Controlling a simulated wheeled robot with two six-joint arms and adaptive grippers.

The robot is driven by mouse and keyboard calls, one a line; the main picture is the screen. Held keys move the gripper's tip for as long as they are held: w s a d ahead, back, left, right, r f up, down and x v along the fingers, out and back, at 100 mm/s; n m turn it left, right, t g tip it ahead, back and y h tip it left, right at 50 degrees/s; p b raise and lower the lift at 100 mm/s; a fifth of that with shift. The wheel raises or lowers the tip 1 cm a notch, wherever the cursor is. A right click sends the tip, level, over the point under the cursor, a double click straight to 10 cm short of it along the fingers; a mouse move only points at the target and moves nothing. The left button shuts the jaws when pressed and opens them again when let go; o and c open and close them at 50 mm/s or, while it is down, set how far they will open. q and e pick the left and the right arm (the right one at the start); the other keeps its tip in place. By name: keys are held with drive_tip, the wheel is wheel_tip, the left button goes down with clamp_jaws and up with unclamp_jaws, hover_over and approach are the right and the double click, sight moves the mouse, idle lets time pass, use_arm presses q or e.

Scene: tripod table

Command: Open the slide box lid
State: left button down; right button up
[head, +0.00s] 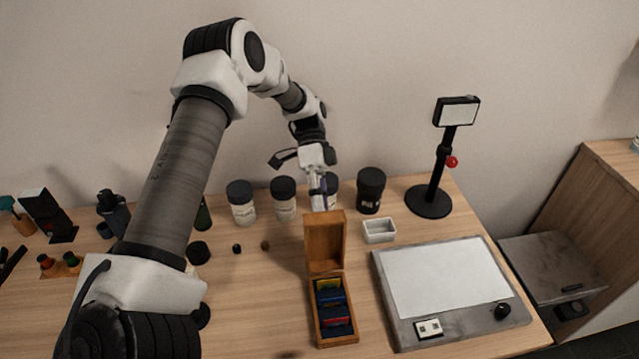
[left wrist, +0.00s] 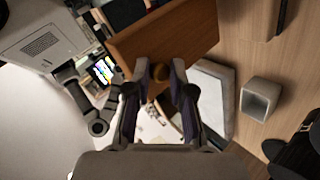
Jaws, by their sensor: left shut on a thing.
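The wooden slide box (head: 320,333) stands on the table with its lid (head: 325,238) raised about upright at its far end. Several coloured slides (head: 331,297) show inside the box. My left gripper (head: 320,197) is at the lid's top edge, on the far side. In the left wrist view the lid (left wrist: 170,38) is a brown panel just ahead of my left gripper (left wrist: 160,76). The fingers are shut on a small round brown knob (left wrist: 158,86) at the lid's edge. My right gripper is in neither view.
A light panel (head: 445,280) lies right of the box, with a small white tray (head: 379,231) behind it. Several dark-capped jars (head: 241,205) line the back. A lamp on a black stand (head: 429,202) is at the back right. Bare table lies left of the box.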

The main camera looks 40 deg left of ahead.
use_arm(q)
drive_tip(key=shift+a+f, duration=0.2)
drive_tip(key=shift+f, duration=0.65)
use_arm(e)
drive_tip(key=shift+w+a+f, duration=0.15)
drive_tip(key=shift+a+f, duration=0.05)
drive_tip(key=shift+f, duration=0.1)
use_arm(q)
drive_tip(key=shift+s, duration=0.1)
drive_tip(key=c, duration=1.2)
unclamp_jaws()
drive_tip(key=shift+o, duration=0.9)
drive_tip(key=shift+w+d+f, duration=0.1)
drive_tip(key=shift+w+d, duration=0.05)
drive_tip(key=shift+w, duration=0.2)
drive_tip(key=shift+r, duration=0.2)
